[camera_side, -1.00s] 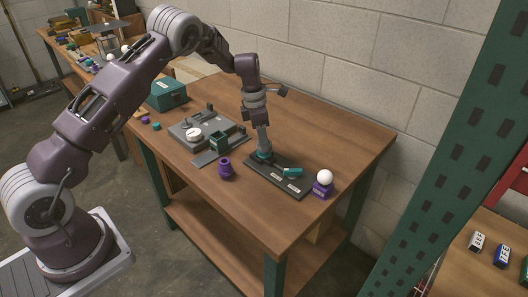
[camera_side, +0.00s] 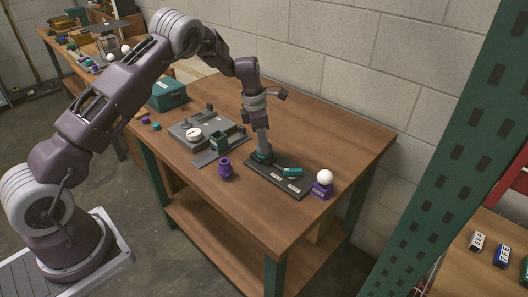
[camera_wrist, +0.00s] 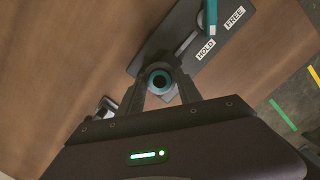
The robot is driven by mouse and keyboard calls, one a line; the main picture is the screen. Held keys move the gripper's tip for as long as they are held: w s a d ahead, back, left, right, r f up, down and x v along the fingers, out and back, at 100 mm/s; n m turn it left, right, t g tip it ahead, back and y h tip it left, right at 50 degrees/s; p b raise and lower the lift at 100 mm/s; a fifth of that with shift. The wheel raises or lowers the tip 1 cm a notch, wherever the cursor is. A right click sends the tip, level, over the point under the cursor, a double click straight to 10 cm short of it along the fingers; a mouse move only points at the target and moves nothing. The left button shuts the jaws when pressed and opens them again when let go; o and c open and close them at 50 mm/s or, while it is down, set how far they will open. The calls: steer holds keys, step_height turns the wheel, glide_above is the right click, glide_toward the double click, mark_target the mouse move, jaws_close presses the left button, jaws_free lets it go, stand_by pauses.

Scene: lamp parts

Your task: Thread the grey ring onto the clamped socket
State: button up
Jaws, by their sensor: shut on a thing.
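My gripper (camera_side: 263,148) points down at the left end of the black clamp board (camera_side: 276,181). In the wrist view, its fingers (camera_wrist: 161,88) are shut on the grey ring (camera_wrist: 149,72), one finger on each side. A teal round rim with a dark centre (camera_wrist: 160,80) shows inside the ring, seemingly the clamped socket. In the side view, teal of the socket (camera_side: 264,158) shows just below the fingertips. How far the ring sits around the socket cannot be told. The teal clamp lever (camera_side: 292,172) lies toward the HOLD label (camera_wrist: 205,50), with the FREE label (camera_wrist: 235,17) beyond.
A purple socket-like part (camera_side: 225,168) stands left of the board. A white bulb on a purple block (camera_side: 323,184) stands to the right. A grey fixture (camera_side: 203,130) and a teal box (camera_side: 168,95) are behind to the left. The table's right side is clear.

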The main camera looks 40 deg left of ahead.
stand_by(0.7)
steer(key=o, duration=0.7)
steer(key=shift+c, duration=0.2)
jaws_close()
steer(key=shift+f, duration=0.2)
steer(key=m, duration=0.4)
steer(key=shift+a+f+h, duration=0.1)
steer(key=shift+a+h, duration=0.05)
steer(key=shift+h, duration=0.15)
steer(key=m, duration=0.3)
steer(key=shift+g, duration=0.4)
